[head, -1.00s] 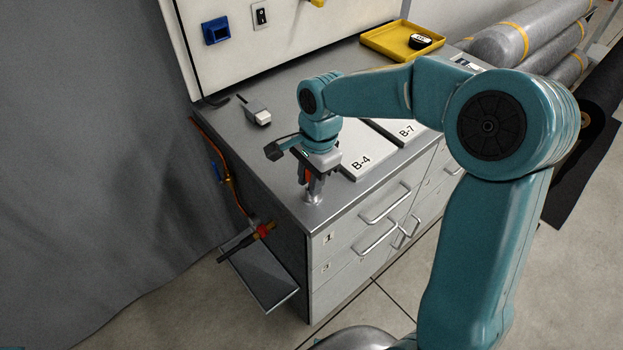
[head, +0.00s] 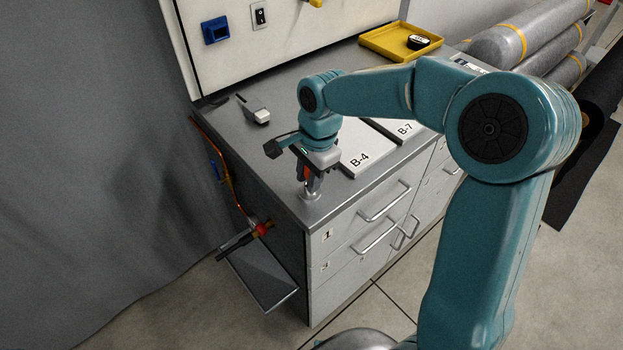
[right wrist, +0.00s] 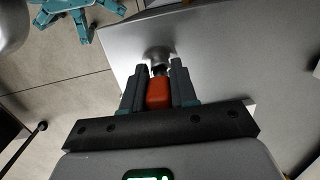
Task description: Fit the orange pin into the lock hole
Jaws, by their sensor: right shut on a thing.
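My right gripper (head: 310,182) points down over the near left corner of the grey cabinet top. It is shut on the orange pin (right wrist: 159,93), which shows between its two dark fingers in the right wrist view. Only a sliver of orange shows in the head view. A round metal lock boss (head: 308,194) stands on the corner right below the fingertips; it also shows in the right wrist view (right wrist: 158,54). The pin's dark end is at the boss; I cannot tell how deep it sits in the hole. My left gripper is out of view.
A red valve (head: 262,228) and a side shelf (head: 262,275) are on the left.

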